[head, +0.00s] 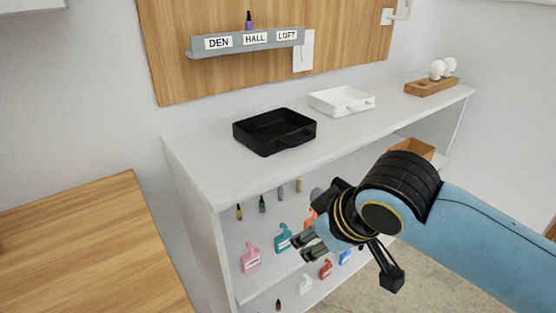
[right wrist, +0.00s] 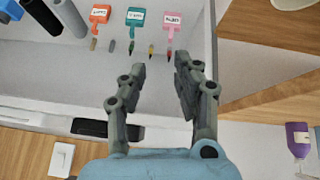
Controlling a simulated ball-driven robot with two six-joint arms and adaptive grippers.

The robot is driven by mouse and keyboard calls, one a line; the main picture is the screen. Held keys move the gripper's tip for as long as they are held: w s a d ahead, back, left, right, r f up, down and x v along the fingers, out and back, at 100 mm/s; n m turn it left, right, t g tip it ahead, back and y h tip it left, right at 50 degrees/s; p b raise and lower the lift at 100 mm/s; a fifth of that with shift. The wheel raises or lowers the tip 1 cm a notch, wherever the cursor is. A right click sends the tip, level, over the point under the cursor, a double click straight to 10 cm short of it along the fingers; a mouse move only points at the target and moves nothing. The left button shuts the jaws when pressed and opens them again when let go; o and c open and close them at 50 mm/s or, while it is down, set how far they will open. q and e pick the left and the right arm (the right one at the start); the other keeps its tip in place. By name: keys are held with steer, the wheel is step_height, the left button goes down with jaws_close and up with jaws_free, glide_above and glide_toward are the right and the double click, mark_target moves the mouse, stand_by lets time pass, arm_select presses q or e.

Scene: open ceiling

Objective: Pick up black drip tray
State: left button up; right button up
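The black drip tray (head: 262,143) is a shallow square tray resting on top of the white shelf unit, left of a similar white tray. In the right wrist view a dark strip (right wrist: 105,130) beyond the shelf edge looks like the same tray. My right gripper (head: 304,247) is in front of the shelf, below and to the right of the black tray and apart from it. In the right wrist view its two fingers (right wrist: 162,70) stand apart with nothing held between them. My left gripper is not in view.
The white shelf unit (head: 205,175) has tagged coloured items and small bottles on lower levels. A white tray (head: 330,106) and a wooden block with bulbs (head: 432,87) share its top. A wooden table (head: 90,250) stands left. A labelled ledge (head: 240,47) hangs above.

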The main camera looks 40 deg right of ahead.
mark_target(248, 134)
steer(key=w+d+r+t, duration=0.1)
steer(key=w+r+t, duration=0.1)
steer(key=w+r, duration=0.1)
steer(key=w+d+r+t, duration=0.2)
steer(key=w+r, duration=0.2)
steer(key=w, duration=0.2)
steer(key=w+d+r+t, duration=0.1)
steer(key=w+r+t, duration=0.1)
steer(key=w, duration=0.3)
steer(key=shift+w+d+r+m+t, duration=0.1)
steer(key=shift+d+r+m+t, duration=0.25)
steer(key=shift+r, duration=0.35)
steer(key=shift+t+y, duration=0.25)
steer(key=shift+y, duration=0.05)
steer(key=x, duration=0.3)
steer(key=r+x, duration=0.1)
steer(key=x, duration=0.1)
steer(key=shift+w+b, duration=0.2)
steer(key=shift+b, duration=0.15)
steer(key=x, duration=0.6)
steer(key=shift+w+d+f, duration=0.1)
steer(key=shift+d, duration=0.15)
jaws_close()
